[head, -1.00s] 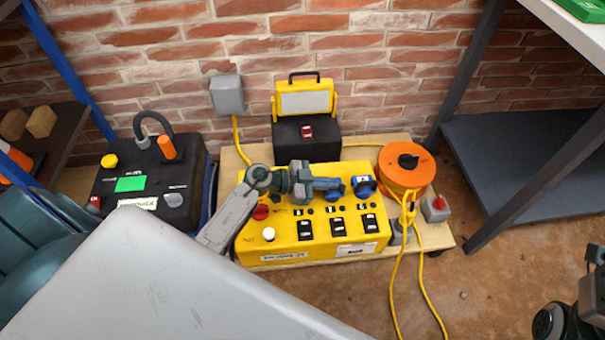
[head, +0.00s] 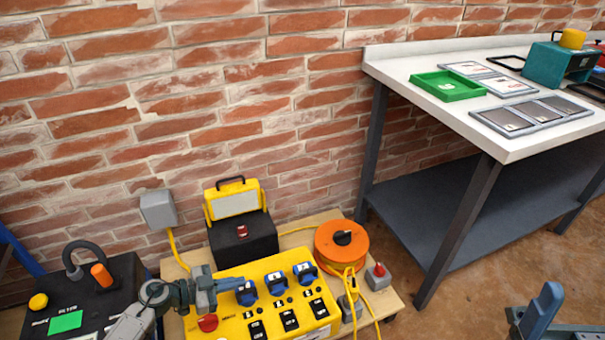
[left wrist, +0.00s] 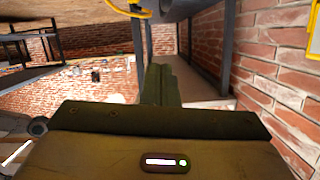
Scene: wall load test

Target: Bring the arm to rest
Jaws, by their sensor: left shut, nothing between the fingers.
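My left gripper (head: 232,284) reaches in from the lower left over the yellow load-test box (head: 222,325). Its fingers are together and empty, with the tips close to the leftmost blue socket (head: 247,294); I cannot tell whether they touch it. In the left wrist view the two fingers (left wrist: 160,84) lie side by side with no gap.
A black unit (head: 90,310) stands at the left. A yellow work lamp (head: 235,203) on a black case, an orange cable reel (head: 340,262) and a red-button box (head: 378,277) surround the yellow box. A white bench (head: 470,130) with a green tray (head: 447,86) is at the right.

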